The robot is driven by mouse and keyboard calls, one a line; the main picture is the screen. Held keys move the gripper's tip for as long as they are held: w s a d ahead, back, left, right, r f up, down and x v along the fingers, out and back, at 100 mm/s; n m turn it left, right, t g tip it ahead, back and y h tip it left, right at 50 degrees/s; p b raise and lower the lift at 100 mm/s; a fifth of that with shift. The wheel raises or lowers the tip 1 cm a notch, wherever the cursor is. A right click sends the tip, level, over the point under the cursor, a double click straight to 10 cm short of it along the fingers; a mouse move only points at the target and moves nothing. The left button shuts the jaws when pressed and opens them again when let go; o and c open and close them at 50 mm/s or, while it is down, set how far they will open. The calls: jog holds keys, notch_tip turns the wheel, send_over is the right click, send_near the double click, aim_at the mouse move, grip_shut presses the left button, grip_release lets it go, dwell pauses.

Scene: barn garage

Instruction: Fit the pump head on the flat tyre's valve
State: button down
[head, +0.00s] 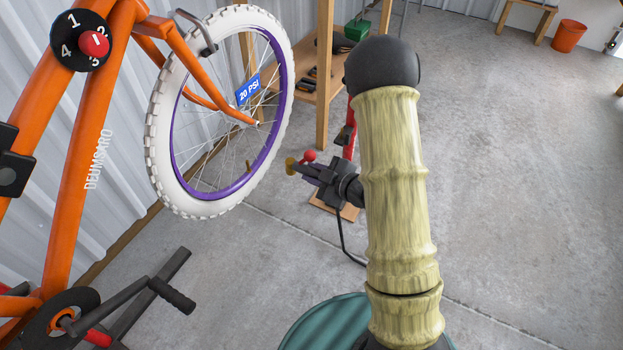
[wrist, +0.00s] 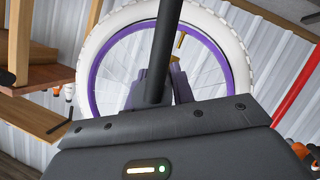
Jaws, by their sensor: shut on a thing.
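The bike wheel has a white knobbly tyre (head: 163,127) on a purple rim (head: 205,196), with a blue "20 PSI" tag (head: 248,90) at its spokes. A small brass valve (head: 249,167) sticks inward from the rim's lower right; it also shows in the wrist view (wrist: 180,41). My gripper (head: 316,172) is shut on the pump head (head: 291,165), which has a brass-coloured end and a red ball (head: 309,155). In the head view the pump head is right of the valve, apart from it. The wrist view shows my purple-grey fingers (wrist: 176,88), partly hidden behind a black bar.
A red floor pump (head: 350,132) stands behind my arm on a wooden base, with a black hose (head: 343,243). A wooden shelf (head: 318,90) is behind it. The orange frame (head: 75,180) and pedal (head: 172,295) are left.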

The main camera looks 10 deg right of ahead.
aim_at(293, 168)
jog(key=shift+w+a, duration=0.1)
jog(key=shift+a, duration=0.05)
jog(key=shift+r, duration=0.1)
jog(key=shift+s+a, duration=0.2)
jog(key=shift+a, duration=0.25)
jog(key=shift+r+x, duration=0.2)
jog(key=shift+x, duration=0.65)
jog(key=shift+r+x, duration=0.15)
jog(key=shift+x, duration=0.65)
jog(key=shift+w+a+f, duration=0.1)
jog(key=shift+w+a, duration=0.55)
jog(key=shift+a, duration=0.3)
jog(key=shift+w+a+f, duration=0.1)
jog(key=shift+w+a, duration=0.55)
jog(key=shift+a, duration=0.25)
jog(key=w+a, duration=0.4)
jog(key=a, duration=0.1)
jog(key=shift+a+f, duration=0.25)
jog(key=shift+f, duration=0.25)
jog(key=shift+f+b, duration=1.4)
jog(key=shift+f, duration=0.45)
